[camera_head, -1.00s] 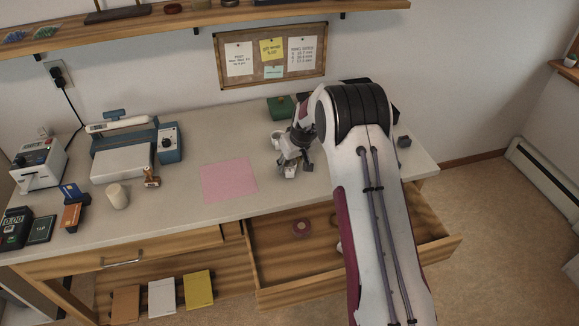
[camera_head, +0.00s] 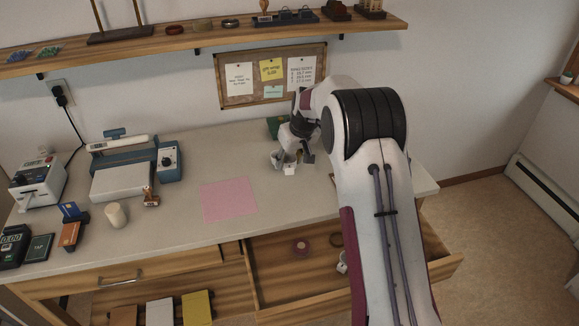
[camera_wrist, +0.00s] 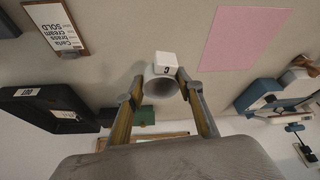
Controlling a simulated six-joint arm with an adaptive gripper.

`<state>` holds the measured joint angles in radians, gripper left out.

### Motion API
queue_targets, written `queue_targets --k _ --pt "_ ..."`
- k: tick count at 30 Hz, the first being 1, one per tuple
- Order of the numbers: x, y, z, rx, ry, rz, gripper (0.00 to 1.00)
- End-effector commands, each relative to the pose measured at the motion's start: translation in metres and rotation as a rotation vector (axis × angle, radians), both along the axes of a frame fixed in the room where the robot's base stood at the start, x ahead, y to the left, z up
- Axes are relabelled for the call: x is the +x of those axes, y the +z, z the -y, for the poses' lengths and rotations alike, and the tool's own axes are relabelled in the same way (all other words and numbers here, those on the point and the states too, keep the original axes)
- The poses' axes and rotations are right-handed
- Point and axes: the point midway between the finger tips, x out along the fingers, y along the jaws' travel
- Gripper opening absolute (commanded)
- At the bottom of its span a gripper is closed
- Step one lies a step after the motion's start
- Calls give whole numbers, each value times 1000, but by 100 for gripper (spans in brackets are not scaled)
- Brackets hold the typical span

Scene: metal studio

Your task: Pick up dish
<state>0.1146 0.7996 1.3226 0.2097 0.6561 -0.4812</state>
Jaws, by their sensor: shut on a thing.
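In the wrist view a small round whitish dish (camera_wrist: 160,90) sits between the two fingertips, its hollow side toward the camera. My gripper (camera_wrist: 163,92) is shut on it, with a finger at each side. A small white block with a dark letter mark (camera_wrist: 166,60) stands right beside the dish, at its upper edge in that view. In the head view my gripper (camera_head: 292,160) is low over the worktop, right of the pink sheet (camera_head: 229,200). The white block (camera_head: 290,169) shows under the fingers there. The dish is mostly hidden by my gripper in that view.
A green box (camera_head: 276,126) stands behind my gripper. A black tray (camera_wrist: 45,108) and a clipboard with a card (camera_wrist: 56,27) lie nearby. A blue-and-white device (camera_head: 130,172) and a cream cup (camera_head: 116,214) stand at left. The open drawer (camera_head: 290,275) is below the worktop edge.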

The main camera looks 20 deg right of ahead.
Motion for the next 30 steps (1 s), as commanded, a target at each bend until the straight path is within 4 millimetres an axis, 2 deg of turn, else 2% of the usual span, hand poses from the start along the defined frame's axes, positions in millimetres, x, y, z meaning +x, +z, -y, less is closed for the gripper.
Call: queue_targets --k 20,25,30 --pt "0 3 0 0 0 -1 22" --pt "0 15 0 0 0 1 22" --pt "0 38 0 -1 1 1 22"
